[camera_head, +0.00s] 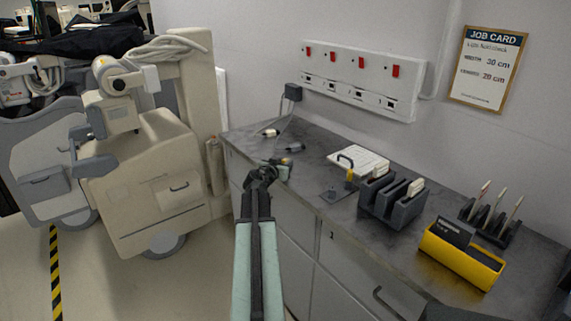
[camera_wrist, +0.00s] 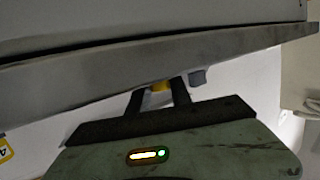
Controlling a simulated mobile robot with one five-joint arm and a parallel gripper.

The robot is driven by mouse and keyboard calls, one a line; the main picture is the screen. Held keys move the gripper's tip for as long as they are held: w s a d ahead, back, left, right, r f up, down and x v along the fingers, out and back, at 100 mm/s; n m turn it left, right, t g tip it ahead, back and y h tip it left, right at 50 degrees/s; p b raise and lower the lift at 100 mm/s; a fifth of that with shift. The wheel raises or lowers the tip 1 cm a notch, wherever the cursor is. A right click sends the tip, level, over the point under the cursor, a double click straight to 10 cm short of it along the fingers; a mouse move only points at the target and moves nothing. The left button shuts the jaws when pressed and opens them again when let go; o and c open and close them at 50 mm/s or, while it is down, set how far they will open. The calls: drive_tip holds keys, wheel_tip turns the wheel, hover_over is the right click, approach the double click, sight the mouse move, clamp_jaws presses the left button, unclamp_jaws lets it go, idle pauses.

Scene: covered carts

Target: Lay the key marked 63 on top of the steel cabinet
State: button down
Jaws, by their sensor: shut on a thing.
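My gripper (camera_head: 280,166) is at the left front edge of the dark-topped grey cabinet (camera_head: 305,155), the likely steel cabinet. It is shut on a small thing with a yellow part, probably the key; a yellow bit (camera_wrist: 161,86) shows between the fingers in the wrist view. No 63 can be read, and the fingers hide most of it. Whether it touches the top cannot be told. In the wrist view a grey edge (camera_wrist: 120,75) runs just beyond the fingertips. Two small tagged items, one white and dark (camera_head: 271,133) and one grey (camera_head: 295,148), lie on the top.
On the top stand a white pad (camera_head: 358,158), a grey slotted holder (camera_head: 391,204), a yellow bin (camera_head: 458,262) and a dark rack (camera_head: 489,222). A socket panel (camera_head: 358,80) and a job card (camera_head: 488,68) are on the wall. Beige wheeled machines (camera_head: 150,185) stand left.

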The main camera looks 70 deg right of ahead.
drive_tip(key=shift+s+a+f+b, duration=0.1)
drive_tip(key=shift+a+f+b, duration=0.2)
drive_tip(key=shift+f+b, duration=0.25)
drive_tip(key=shift+s+a+f+b, duration=0.1)
drive_tip(key=shift+a+f+b, duration=0.2)
drive_tip(key=shift+f+b, duration=0.25)
drive_tip(key=c, duration=1.1)
unclamp_jaws()
drive_tip(key=shift+r, duration=0.1)
drive_tip(key=shift+s+a+r, duration=0.1)
drive_tip(key=shift+a, duration=0.4)
drive_tip(key=p+v, duration=0.1)
drive_tip(key=v, duration=0.2)
drive_tip(key=r+p+v, duration=0.1)
drive_tip(key=v, duration=0.2)
drive_tip(key=shift+s+a+r+h+p, duration=0.1)
drive_tip(key=shift+a+r+h+p, duration=0.05)
drive_tip(key=shift+r+h+p, duration=0.15)
drive_tip(key=shift+r, duration=0.1)
